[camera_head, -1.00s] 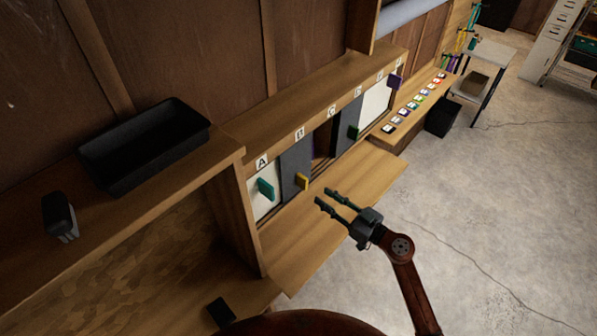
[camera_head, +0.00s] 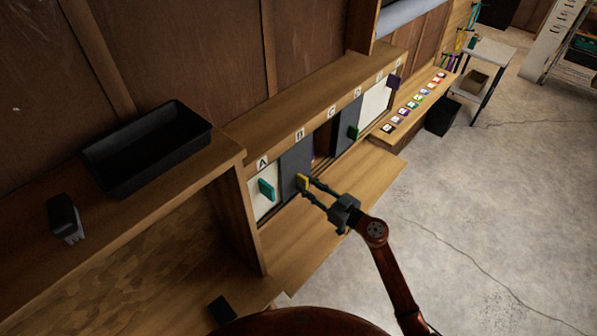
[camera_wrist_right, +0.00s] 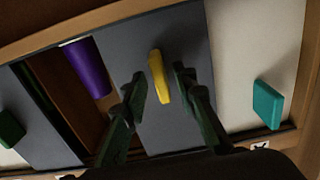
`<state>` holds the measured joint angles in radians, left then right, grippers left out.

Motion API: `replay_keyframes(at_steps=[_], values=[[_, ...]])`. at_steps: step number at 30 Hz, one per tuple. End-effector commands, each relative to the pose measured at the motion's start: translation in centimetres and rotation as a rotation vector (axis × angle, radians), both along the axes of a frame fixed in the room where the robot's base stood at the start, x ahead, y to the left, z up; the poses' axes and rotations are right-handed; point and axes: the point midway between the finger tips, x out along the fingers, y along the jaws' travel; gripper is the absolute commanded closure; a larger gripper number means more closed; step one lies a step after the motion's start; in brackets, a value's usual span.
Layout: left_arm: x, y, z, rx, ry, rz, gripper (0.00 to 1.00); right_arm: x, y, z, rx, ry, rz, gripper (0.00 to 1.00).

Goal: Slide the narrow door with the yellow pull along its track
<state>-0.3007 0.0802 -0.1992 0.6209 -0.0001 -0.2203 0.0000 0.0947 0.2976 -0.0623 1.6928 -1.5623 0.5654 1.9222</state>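In the right wrist view the yellow pull (camera_wrist_right: 159,77) stands out from the grey door (camera_wrist_right: 205,118). My right gripper (camera_head: 307,187) is at the pull. Its fingers are open, one on each side of the pull, and the wrist view shows gaps between them and it. My left gripper is not in view.
A pale door with a teal pull (camera_head: 267,189) is left of the grey door. Right of it is an opening with a purple object (camera_wrist_right: 88,67) inside, then another dark door with a green pull (camera_head: 353,132). A wooden ledge (camera_head: 345,195) runs in front.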

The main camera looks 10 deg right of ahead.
Motion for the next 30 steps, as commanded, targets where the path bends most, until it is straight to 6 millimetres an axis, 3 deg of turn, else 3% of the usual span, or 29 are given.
replay_keyframes(at_steps=[12, 19, 30], values=[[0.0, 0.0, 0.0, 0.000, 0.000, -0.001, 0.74, 0.0, 0.0, 0.0, -0.001, 0.001, 0.000, 1.00], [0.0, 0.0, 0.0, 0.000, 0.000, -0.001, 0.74, 0.3, -0.4, 0.0, -0.001, 0.000, 0.000, 1.00], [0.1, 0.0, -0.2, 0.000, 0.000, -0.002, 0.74, 3.3, -4.3, -0.1, -0.003, 0.000, -0.001, 1.00]])
